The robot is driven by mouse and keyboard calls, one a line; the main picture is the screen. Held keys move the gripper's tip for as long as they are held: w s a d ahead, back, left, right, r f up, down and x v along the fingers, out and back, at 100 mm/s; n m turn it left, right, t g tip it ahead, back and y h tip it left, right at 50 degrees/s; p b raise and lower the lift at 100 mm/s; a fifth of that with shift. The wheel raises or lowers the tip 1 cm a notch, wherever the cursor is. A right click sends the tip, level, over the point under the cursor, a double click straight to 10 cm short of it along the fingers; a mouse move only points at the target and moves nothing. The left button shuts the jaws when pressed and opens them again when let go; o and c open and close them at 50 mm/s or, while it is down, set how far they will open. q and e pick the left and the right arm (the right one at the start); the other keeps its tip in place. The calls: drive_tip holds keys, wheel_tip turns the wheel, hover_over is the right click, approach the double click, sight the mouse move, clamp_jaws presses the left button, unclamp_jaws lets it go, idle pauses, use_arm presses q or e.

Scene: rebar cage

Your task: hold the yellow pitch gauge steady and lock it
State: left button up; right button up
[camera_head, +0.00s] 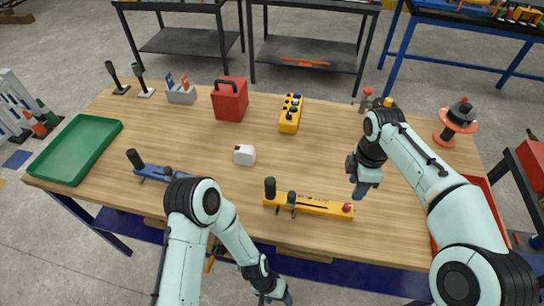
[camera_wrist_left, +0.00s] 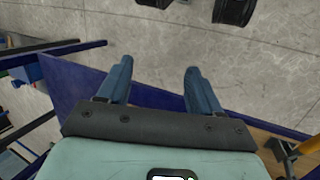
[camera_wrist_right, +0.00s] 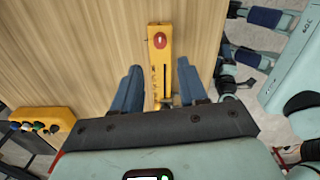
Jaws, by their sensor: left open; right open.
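The yellow pitch gauge (camera_head: 320,207) lies flat near the table's front edge. It has a tall black knob (camera_head: 270,187) at its left end, a shorter black lever (camera_head: 292,199) beside that, and a red button (camera_head: 347,207) at its right end. My right gripper (camera_head: 360,185) is open and empty above the table, just right of and behind the red end. In the right wrist view, the gauge (camera_wrist_right: 161,62) shows between the open fingers (camera_wrist_right: 158,67), not touched. My left gripper (camera_head: 277,292) is low in front of the table, open and empty (camera_wrist_left: 157,66) over the floor.
A similar blue gauge (camera_head: 150,172) lies at left, partly behind my left arm. A white block (camera_head: 244,155), a red box (camera_head: 230,99) and a yellow button box (camera_head: 290,114) stand further back. A green tray (camera_head: 76,150) is at far left. Bare wood surrounds the yellow gauge.

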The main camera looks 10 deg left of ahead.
use_arm(q)
drive_tip(key=d+r+m+g+h, duration=0.2)
drive_tip(key=d+r+m+g, duration=0.2)
drive_tip(key=d+r+m, duration=1.05)
drive_tip(key=m+t+y, duration=0.6)
approach(269, 187)
drive_tip(key=shift+w+r, duration=0.2)
drive_tip(key=shift+w, duration=0.65)
drive_tip(key=shift+a+f, duration=0.1)
drive_tip(key=shift+f, duration=0.05)
wheel_tip(269, 187, down, 13)
drive_tip(key=shift+r, duration=0.1)
